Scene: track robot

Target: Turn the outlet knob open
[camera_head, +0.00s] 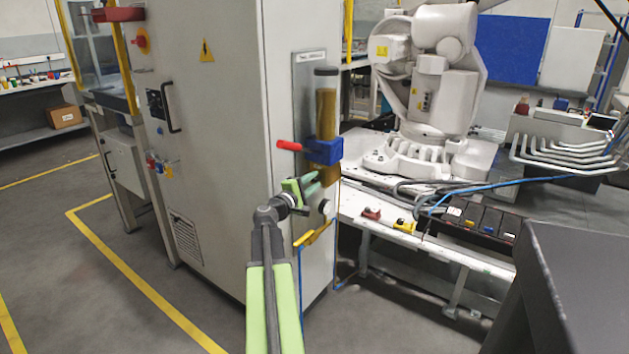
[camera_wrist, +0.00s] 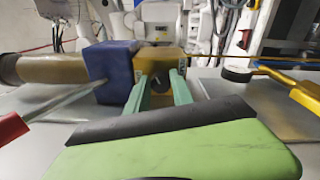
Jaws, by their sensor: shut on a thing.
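My gripper (camera_head: 315,184) reaches the front of a sight-glass unit on the cabinet side. In the wrist view its two green fingers (camera_wrist: 159,88) are shut on a small part at the face of a brass-coloured block (camera_wrist: 158,60). This part appears to be the outlet knob; it is mostly hidden between the fingers, so its turn angle cannot be told. A blue valve block (camera_head: 324,151) sits directly above the brass block, with a red-handled lever (camera_head: 289,146) sticking out left. An amber-filled tube (camera_head: 326,103) stands above it.
A round fitting (camera_head: 325,208) and a yellow bar (camera_head: 313,236) lie below my gripper. The red lever grip (camera_wrist: 12,127) shows close at left in the wrist view. A bench with a white robot arm (camera_head: 430,80) stands right. Floor at left is clear.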

